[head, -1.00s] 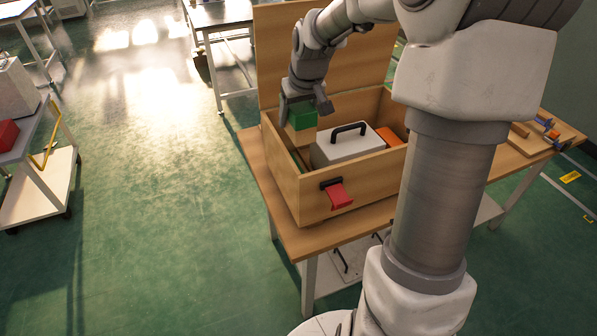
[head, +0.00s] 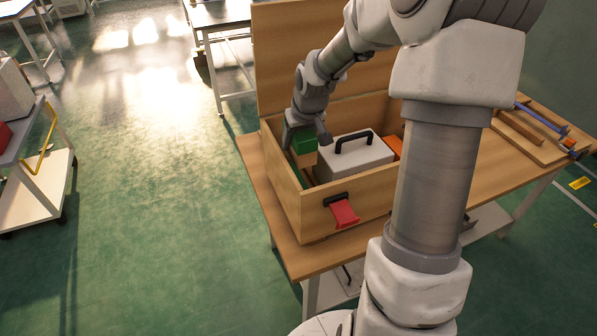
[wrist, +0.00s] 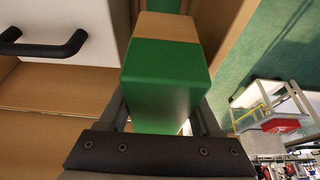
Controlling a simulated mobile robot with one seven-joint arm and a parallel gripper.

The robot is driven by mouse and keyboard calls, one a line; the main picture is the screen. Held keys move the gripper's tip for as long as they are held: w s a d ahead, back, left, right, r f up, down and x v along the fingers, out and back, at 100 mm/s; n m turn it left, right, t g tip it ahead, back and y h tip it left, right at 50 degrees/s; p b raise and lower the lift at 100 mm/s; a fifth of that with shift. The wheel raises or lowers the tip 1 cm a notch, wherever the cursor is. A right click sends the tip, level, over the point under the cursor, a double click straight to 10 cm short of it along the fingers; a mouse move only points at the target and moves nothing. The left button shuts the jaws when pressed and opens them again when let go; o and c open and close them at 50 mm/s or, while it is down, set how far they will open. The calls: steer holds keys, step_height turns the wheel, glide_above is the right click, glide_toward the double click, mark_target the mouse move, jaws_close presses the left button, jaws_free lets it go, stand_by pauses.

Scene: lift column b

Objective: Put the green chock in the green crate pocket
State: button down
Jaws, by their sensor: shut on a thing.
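The green chock, a green block with a bare wood end, is between the fingers of my gripper (head: 306,141) at the left end of the open wooden crate (head: 352,212). In the wrist view the chock (wrist: 163,78) fills the middle, with my gripper (wrist: 163,118) shut on its sides. Its wood end points away from the gripper, downward in the head view. A green surface (wrist: 163,5), probably the green pocket, shows beyond the wood end. The chock hides most of it. I cannot tell whether the chock touches the pocket.
A pale case (head: 358,158) with a black handle sits in the crate beside the chock. An orange block (head: 393,146) is right of it. The crate's raised lid (head: 285,60) stands behind. A red tag (head: 344,212) hangs on the front. The crate's left wall is close.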

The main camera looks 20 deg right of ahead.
mark_target(307, 139)
step_height(307, 139, down, 9)
steer(key=b, duration=0.2)
stand_by(0.3)
steer(key=shift+f+b, duration=0.45)
steer(key=shift+f, duration=0.15)
steer(key=shift+c, duration=1.8)
jaws_free()
steer(key=p+v, duration=0.4)
steer(key=v, duration=0.9)
steer(key=shift+w+r+p, duration=0.15)
steer(key=shift+p, duration=0.2)
